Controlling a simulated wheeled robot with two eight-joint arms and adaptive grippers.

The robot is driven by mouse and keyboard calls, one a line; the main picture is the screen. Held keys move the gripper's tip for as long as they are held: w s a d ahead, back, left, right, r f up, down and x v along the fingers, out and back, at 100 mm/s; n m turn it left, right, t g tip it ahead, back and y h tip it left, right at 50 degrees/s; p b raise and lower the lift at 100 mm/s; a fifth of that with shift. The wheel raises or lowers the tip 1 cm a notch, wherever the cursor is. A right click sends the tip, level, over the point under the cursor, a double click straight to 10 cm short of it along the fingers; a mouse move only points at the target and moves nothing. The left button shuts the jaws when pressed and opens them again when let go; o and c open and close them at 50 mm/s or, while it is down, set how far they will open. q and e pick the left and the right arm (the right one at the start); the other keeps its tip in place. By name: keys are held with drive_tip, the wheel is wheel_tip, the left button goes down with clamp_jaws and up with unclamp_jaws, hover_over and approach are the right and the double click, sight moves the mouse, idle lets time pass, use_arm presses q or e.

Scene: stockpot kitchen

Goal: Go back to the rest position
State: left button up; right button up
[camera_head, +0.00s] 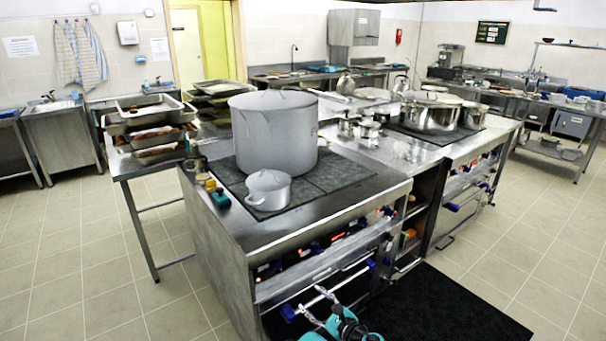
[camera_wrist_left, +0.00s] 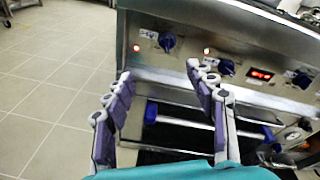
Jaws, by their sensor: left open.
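My left gripper (camera_head: 316,303) shows at the bottom of the head view, teal at the wrist, low in front of the stove's oven front. In the left wrist view the left gripper (camera_wrist_left: 159,72) has its two purple-padded fingers spread wide with nothing between them. Beyond the fingers is the stove front (camera_wrist_left: 185,65) with blue knobs and red lights. The oven handle bar (camera_wrist_left: 185,122) passes behind the fingers in that view; I cannot tell if they touch it. My right gripper is not in view.
A large grey stockpot (camera_head: 272,135) and a small lidded pot (camera_head: 268,191) stand on the stove top. A steel pot (camera_head: 431,112) stands on the hob farther right. Stacked trays (camera_head: 150,110) are on the left table. A black mat (camera_head: 440,308) lies on the floor; tiles left are clear.

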use_arm(q)
drive_tip(key=s+a+r+n+g+h, duration=0.2)
drive_tip(key=s+a+r+n, duration=0.25)
drive_tip(key=a+r, duration=0.35)
drive_tip(key=s+a+r+n+g+h, duration=0.2)
drive_tip(key=s+a+r+n+g, duration=0.1)
drive_tip(key=a+r+n, duration=0.4)
drive_tip(key=s+a+n+h, duration=0.2)
drive_tip(key=s+n, duration=0.2)
drive_tip(key=s, duration=0.4)
drive_tip(key=s+a+r+n+h, duration=0.1)
drive_tip(key=s+n, duration=0.3)
drive_tip(key=s, duration=0.5)
drive_tip(key=s+a+n+h, duration=0.2)
drive_tip(key=s+a+n, duration=0.1)
drive_tip(key=s, duration=0.5)
drive_tip(key=shift+s+a+r+n+h, duration=0.15)
drive_tip(key=shift+n+h, duration=0.25)
drive_tip(key=shift+n, duration=0.05)
